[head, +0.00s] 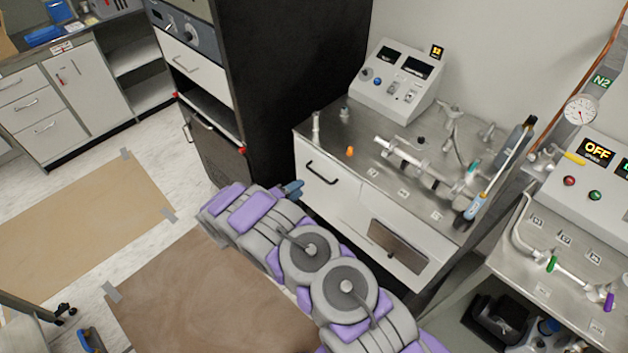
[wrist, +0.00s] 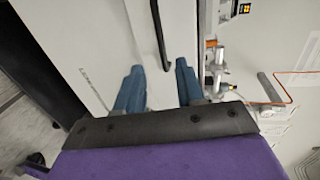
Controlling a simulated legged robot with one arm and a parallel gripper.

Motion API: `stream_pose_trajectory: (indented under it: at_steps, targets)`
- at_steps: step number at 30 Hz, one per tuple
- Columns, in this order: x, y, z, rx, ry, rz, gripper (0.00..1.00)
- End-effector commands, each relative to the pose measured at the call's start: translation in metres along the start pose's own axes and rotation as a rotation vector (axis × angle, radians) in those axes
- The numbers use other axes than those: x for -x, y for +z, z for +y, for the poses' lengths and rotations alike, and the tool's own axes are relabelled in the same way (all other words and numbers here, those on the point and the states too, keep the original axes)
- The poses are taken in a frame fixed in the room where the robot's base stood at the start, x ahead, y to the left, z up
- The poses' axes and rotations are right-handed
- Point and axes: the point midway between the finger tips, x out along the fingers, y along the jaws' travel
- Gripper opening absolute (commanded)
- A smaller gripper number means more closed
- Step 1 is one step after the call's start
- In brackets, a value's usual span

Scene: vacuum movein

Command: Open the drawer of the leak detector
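The bench cabinet (head: 375,192) that I take for the leak detector has a metal top. Its white front drawer (head: 334,190) looks closed. The drawer carries a black bar handle (head: 322,173); in the wrist view the handle (wrist: 159,34) runs lengthwise just beyond my fingertips. My gripper (wrist: 160,69) has two blue fingers spread apart with nothing between them. The near end of the handle lines up with the gap, and I cannot tell whether it touches. In the head view my gripper (head: 293,188) is just left of and below the handle, partly hidden by my wrist.
A white control box (head: 400,82) and metal fittings (head: 415,168) stand on the cabinet top. A tall black rack (head: 285,75) stands close on the left. A second bench with a gauge (head: 580,111) is at right. Brown floor panels (head: 190,300) lie at lower left.

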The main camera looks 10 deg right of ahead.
Motion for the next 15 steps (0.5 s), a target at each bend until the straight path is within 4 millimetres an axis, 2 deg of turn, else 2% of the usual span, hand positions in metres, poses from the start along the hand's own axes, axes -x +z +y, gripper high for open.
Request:
stream_pose_trajectory:
  at_steps: [3, 9, 15]
  targets:
    - [-0.025, -0.001, 0.001, -0.001, -0.001, 0.005, 0.38]
    - [-0.061, -0.002, 0.001, -0.001, -0.002, 0.005, 0.38]
    - [-0.083, -0.001, 0.001, 0.001, 0.0, 0.002, 0.38]
